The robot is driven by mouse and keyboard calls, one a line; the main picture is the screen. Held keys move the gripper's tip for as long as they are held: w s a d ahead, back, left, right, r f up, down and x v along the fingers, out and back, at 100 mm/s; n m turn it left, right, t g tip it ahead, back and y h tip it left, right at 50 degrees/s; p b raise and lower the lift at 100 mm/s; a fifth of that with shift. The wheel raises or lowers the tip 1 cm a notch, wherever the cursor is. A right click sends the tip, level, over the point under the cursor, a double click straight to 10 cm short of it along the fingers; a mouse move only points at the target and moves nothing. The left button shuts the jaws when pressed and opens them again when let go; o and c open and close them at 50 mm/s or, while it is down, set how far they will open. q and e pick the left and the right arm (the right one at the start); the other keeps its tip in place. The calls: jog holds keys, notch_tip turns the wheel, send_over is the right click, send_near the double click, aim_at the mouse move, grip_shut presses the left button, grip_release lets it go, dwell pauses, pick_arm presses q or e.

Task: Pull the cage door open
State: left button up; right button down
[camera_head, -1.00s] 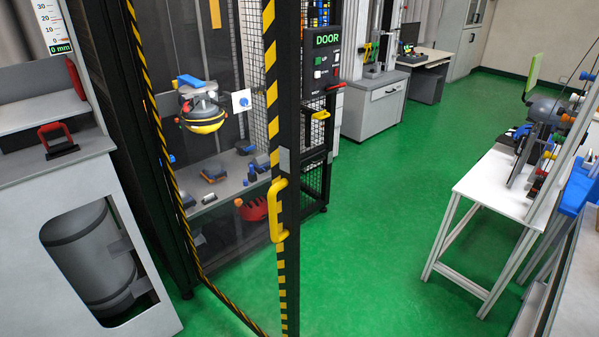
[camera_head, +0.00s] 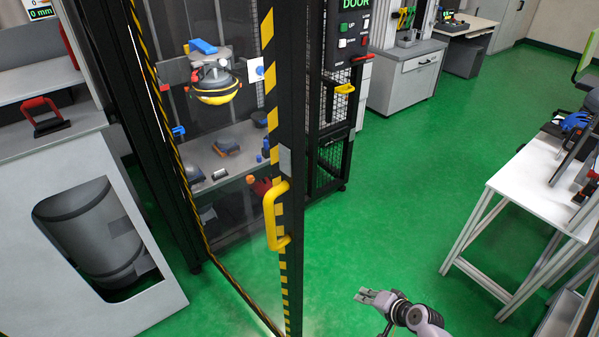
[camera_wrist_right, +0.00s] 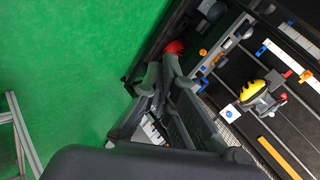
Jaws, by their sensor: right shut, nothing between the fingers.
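The cage door (camera_head: 270,120) has a dark frame with black and yellow stripes and a clear panel. It appears to stand swung out from the cage front, its free edge towards me. Its yellow handle (camera_head: 270,218) is on that free edge, upright, with nothing touching it. My right gripper (camera_head: 362,296) is low at the bottom of the head view, right of the handle and apart from it, over the green floor. It is shut and empty. My left gripper is not in view.
Inside the cage hangs a yellow and grey helmet-like load (camera_head: 216,88) above a grey shelf. A control panel marked DOOR (camera_head: 353,35) is on the cage's right side. A white bench (camera_head: 535,180) stands at right, a white cabinet (camera_head: 160,300) at left. Green floor between is clear.

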jog(key=w+a+r+t+y, duration=0.15)
jog(key=w+r, duration=0.25)
jog(key=r, duration=0.5)
jog(key=w+a+r+t+y, duration=0.1)
jog(key=w+a+r+y, duration=0.25)
jog(key=r, duration=0.55)
jog(key=a+r+y, duration=0.2)
jog(key=r, duration=0.8)
jog(key=a+r+y, duration=0.2)
jog(key=r+y, duration=0.1)
jog(key=r, duration=0.6)
pick_arm(q)
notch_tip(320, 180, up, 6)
jog(key=p, duration=0.6)
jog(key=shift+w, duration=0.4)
pick_arm(e)
jog(key=w+a, duration=0.2)
jog(key=a, duration=0.9)
jog(key=shift+a+n+g, duration=0.15)
jog(key=shift+n+g, duration=0.15)
jog(key=shift+g, duration=0.15)
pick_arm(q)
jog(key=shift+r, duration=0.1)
pick_arm(e)
jog(key=shift+w, duration=0.1)
